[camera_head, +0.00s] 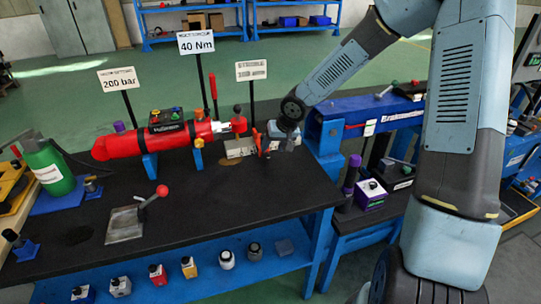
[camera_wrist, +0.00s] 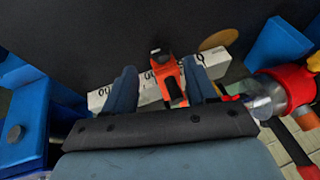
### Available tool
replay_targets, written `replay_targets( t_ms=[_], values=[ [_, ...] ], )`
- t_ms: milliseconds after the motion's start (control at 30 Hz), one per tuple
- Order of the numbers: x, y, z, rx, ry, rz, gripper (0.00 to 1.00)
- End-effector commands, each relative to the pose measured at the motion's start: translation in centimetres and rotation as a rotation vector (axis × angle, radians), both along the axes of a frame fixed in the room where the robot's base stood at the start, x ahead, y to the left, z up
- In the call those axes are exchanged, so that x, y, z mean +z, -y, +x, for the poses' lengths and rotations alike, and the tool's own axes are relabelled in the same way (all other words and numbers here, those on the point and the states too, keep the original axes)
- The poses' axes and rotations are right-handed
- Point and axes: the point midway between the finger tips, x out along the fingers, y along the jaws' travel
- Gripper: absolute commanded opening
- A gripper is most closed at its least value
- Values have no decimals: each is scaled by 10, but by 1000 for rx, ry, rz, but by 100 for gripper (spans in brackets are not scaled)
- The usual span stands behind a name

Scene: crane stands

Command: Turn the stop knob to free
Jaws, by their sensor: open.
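An orange-red piece with black parts (camera_wrist: 166,72), which looks like the stop knob, stands at a pale block with dark markings (camera_wrist: 106,95). In the head view the red piece (camera_head: 265,140) shows in front of the pale block (camera_head: 240,148), partly covered by my gripper (camera_head: 272,134). In the wrist view my gripper (camera_wrist: 163,82) is open, with one finger on each side of the orange-red piece. There is a visible gap beside it, and I cannot tell if either finger touches. The markings for free are not readable.
A red cylinder (camera_head: 128,144) on blue supports lies left of my gripper, with signs reading 200 bar (camera_head: 118,79) and 40 Nm (camera_head: 196,42). A red-handled lever (camera_head: 160,192) stands on a metal plate.

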Motion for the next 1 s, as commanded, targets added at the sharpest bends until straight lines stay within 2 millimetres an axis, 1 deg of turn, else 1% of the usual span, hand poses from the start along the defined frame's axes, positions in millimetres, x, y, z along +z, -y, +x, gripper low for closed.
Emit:
replay_targets(
  t_ms=[200, 500, 700, 1000],
  values=[
    [-21, -7, 7, 1, -1, -1, 56],
    [-45, -15, 15, 1, 0, 1, 56],
    [-53, -18, 19, 0, 0, 0, 56],
    [-55, -18, 19, -1, 0, 0, 56]
  ],
)
